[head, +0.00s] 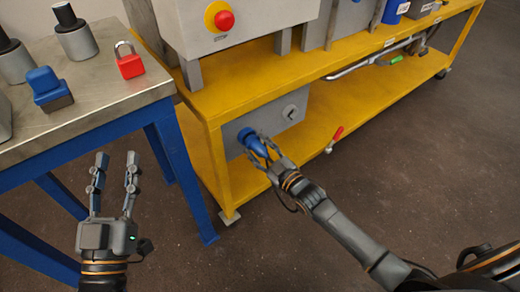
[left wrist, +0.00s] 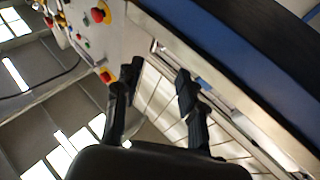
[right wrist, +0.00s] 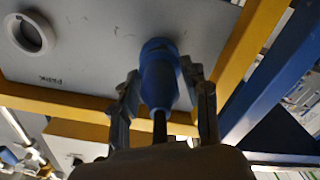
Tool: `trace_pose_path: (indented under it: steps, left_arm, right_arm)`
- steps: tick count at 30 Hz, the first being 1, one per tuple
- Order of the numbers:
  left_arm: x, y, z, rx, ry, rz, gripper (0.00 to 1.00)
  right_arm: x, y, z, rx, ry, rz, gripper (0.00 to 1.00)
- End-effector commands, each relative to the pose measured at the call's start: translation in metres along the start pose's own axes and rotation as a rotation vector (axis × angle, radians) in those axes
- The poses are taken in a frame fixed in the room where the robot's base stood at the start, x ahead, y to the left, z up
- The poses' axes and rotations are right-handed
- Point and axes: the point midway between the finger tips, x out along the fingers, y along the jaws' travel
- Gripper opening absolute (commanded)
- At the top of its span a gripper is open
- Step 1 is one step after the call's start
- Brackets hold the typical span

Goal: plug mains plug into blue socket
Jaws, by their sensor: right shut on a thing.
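The blue mains plug (head: 257,147) is at the grey box on the yellow stand, in line with the blue socket (head: 243,134). In the right wrist view the plug (right wrist: 158,84) points at the box face, its dark cable running back towards my wrist. The blue socket's collar (right wrist: 157,47) meets the plug's front; how deep the plug sits is hidden. My right gripper (head: 262,153) is shut on the plug, one finger on each side. My left gripper (head: 117,158) is open and empty, beside the steel table's blue leg.
A grey round holder (right wrist: 30,34) labelled PARK is on the same box. The steel table (head: 112,97) holds a red padlock (head: 129,62) and a blue-topped block (head: 48,88). A red-handled valve (head: 335,138) is on the stand's lower shelf. The floor right of the stand is clear.

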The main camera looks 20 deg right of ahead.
Motion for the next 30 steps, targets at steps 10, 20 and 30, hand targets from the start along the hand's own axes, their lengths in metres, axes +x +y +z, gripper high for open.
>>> trace_pose_path:
  steps: [10,20,30]
  left_arm:
    - [0.001,0.003,-0.010,-0.003,0.061,0.006,0.40]
    - [-0.001,0.003,-0.018,-0.004,0.112,0.007,0.40]
    - [-0.003,0.004,-0.028,-0.007,0.164,0.009,0.40]
  right_arm:
    - [0.008,0.000,0.000,0.000,0.001,0.001,0.00]
    - [0.015,0.001,0.000,0.000,0.001,0.001,0.00]
    - [0.020,0.001,-0.001,0.000,0.001,0.000,0.58]
